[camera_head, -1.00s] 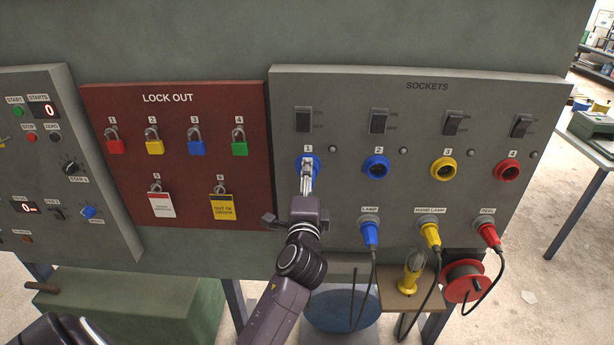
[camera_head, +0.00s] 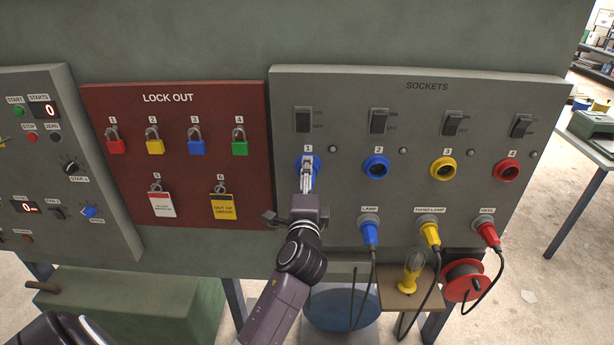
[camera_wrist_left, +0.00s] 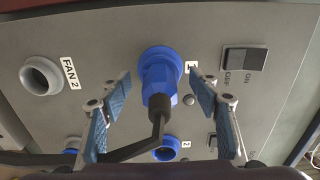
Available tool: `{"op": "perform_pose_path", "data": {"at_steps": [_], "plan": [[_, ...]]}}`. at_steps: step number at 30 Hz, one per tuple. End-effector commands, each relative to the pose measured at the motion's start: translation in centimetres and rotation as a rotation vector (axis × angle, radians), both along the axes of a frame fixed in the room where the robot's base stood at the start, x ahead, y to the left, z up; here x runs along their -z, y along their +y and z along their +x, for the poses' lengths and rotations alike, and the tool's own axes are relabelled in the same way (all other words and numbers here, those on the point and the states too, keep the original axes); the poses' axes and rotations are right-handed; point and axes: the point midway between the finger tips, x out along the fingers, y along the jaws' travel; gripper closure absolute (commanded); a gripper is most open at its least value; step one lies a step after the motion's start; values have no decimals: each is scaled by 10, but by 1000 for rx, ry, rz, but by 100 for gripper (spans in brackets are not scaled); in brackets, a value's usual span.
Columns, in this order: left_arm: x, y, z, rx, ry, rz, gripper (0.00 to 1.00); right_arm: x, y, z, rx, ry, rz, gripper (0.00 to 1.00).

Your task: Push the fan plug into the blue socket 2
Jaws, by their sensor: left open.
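A blue plug (camera_wrist_left: 158,85) with a black cable sits at blue socket 1 (camera_head: 298,163). In the left wrist view its front is against the blue ring of the socket (camera_wrist_left: 160,55). My left gripper (camera_head: 307,180) is in front of socket 1 and covers most of it. In the left wrist view my left gripper (camera_wrist_left: 160,88) is open, with one finger on each side of the plug and gaps between. Blue socket 2 (camera_head: 376,167) is to the right and its opening looks empty. It also shows in the left wrist view (camera_wrist_left: 167,152). A white holder marked FAN 2 (camera_wrist_left: 42,75) is empty.
Yellow socket 3 (camera_head: 443,168) and red socket 4 (camera_head: 507,171) look empty. Below hang a blue lamp plug (camera_head: 370,233), a yellow hand lamp plug (camera_head: 432,235) and a red reel plug (camera_head: 488,234). Switches (camera_head: 379,121) line the top. Padlocks hang on the red board (camera_head: 90,180).

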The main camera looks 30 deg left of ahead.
Motion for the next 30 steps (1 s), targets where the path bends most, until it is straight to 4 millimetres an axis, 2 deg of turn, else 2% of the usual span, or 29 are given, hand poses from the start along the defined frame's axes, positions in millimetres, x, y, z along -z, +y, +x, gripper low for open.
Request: {"op": "perform_pose_path", "data": {"at_steps": [20,30], "plan": [[0,0,0,0,0,0,44,-2,1,0,-1,0,1,100],[0,0,0,0,0,0,79,-2,0,0,-1,0,1,100]]}}
